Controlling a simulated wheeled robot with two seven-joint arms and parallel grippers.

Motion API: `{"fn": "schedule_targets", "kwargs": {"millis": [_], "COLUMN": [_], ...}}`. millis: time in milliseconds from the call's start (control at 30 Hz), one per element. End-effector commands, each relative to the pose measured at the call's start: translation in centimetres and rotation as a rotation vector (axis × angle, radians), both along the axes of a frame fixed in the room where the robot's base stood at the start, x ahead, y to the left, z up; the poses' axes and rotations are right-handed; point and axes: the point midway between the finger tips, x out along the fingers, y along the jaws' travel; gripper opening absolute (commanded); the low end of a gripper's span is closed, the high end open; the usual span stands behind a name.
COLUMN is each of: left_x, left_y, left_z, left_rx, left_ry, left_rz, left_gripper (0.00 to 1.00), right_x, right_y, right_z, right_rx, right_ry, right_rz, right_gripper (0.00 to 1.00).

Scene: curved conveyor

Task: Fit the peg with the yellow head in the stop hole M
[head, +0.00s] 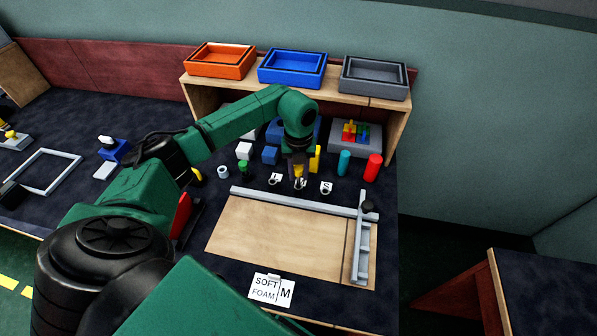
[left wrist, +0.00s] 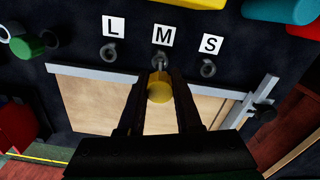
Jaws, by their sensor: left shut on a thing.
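My left gripper (head: 299,172) is shut on the yellow head of the peg (left wrist: 159,90), which sits between both fingers in the left wrist view. The peg's narrow metal end points at the stop hole M (left wrist: 158,61), a small ring below the M label (left wrist: 163,35). The peg end overlaps this ring in the picture; I cannot tell whether it is inside the hole or just above it. The hole beside the L label (left wrist: 109,53) and the hole beside the S label (left wrist: 208,68) show no peg. My right gripper is not in view.
A wooden board (head: 278,238) with a metal fence (head: 290,199) lies in front of the holes. A card reading SOFT FOAM M (head: 271,289) lies at the front. Behind are a cyan cylinder (head: 344,162), a red cylinder (head: 373,168) and blocks. Trays stand on the shelf (head: 330,94).

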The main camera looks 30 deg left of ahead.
Motion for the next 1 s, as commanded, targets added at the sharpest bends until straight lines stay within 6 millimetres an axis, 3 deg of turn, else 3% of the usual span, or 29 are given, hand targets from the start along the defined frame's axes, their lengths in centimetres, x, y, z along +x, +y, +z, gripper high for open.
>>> {"fn": "schedule_targets", "kwargs": {"millis": [1000], "left_x": [0.0], "left_y": [0.0], "left_z": [-1.7], "left_rx": [-0.001], "left_ry": [-0.001], "left_rz": [0.000], "left_gripper": [0.00], "right_x": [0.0], "right_y": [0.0], "right_z": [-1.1], "right_rx": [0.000], "right_ry": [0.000], "right_rz": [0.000], "right_gripper": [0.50]}}
